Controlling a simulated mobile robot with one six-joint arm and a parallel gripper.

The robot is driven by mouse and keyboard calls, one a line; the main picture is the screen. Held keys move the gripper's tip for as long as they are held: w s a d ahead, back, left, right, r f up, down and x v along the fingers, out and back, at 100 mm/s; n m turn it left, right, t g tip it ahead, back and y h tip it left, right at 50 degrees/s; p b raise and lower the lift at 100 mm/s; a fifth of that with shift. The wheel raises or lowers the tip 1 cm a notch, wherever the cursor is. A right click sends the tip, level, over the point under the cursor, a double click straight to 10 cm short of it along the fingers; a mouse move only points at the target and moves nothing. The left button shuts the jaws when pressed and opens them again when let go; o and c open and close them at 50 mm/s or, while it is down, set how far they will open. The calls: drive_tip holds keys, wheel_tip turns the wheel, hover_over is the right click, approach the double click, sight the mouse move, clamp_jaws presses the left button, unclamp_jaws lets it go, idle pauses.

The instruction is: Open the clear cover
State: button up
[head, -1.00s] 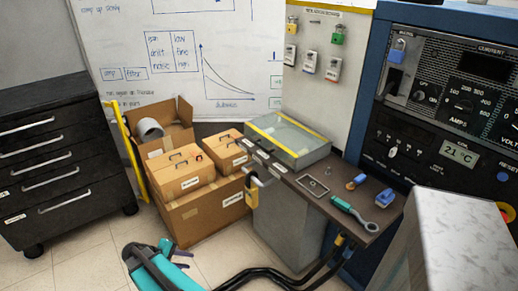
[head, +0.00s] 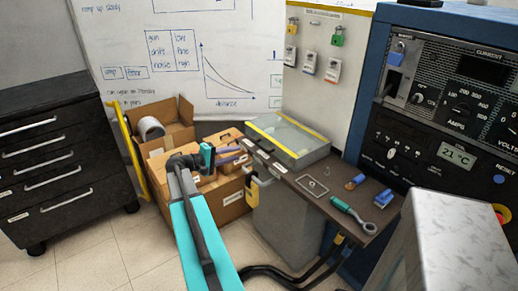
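My gripper (head: 236,155) is left of the box, in front of the cardboard boxes. Its two purple fingers point right toward the box, slightly apart with nothing seen between them. It appears apart from the cover.
A yellow padlock (head: 252,190) hangs at the bench's left edge. A teal-handled wrench (head: 352,216) and small blue parts lie on the bench (head: 335,203). Cardboard boxes (head: 231,203) stand behind my arm. A blue control rack (head: 440,100) borders the right.

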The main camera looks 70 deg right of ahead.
idle(0.3)
drive_tip(key=p+x, duration=0.3)
drive_tip(key=x, duration=1)
drive_tip(key=shift+s+d+f, duration=0.1)
drive_tip(key=shift+s+d, duration=0.05)
drive_tip(key=shift+d, duration=0.15)
